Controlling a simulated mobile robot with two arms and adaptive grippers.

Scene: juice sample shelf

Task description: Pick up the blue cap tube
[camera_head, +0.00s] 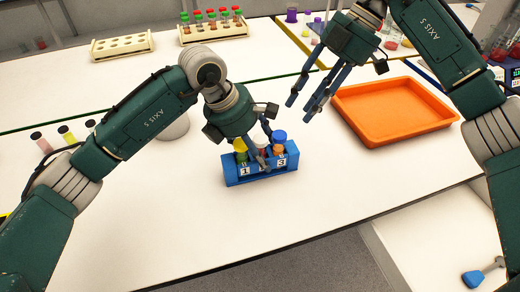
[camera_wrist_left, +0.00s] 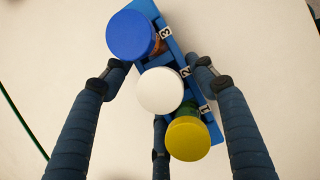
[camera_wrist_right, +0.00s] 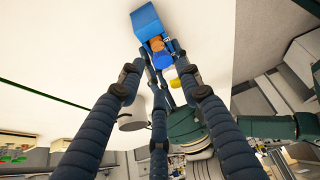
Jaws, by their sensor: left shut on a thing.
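The blue cap tube (camera_head: 279,135) stands upright in the slot marked 3 of a small blue rack (camera_head: 243,182). Its cap shows in the left wrist view (camera_wrist_left: 130,35). A white cap tube (camera_wrist_left: 160,91) is in the middle and a yellow cap tube (camera_wrist_left: 187,138) is at slot 1. My left gripper (camera_head: 264,150) is over the middle of the rack, fingers straddling it around the white cap, one in front over label 2. It appears shut on the rack; its fingertips are partly hidden. My right gripper (camera_head: 306,108) is open and empty, above the table.
An orange tray (camera_head: 392,112) lies on the right. Several capped tubes (camera_head: 66,134) are at left. The table in front is clear.

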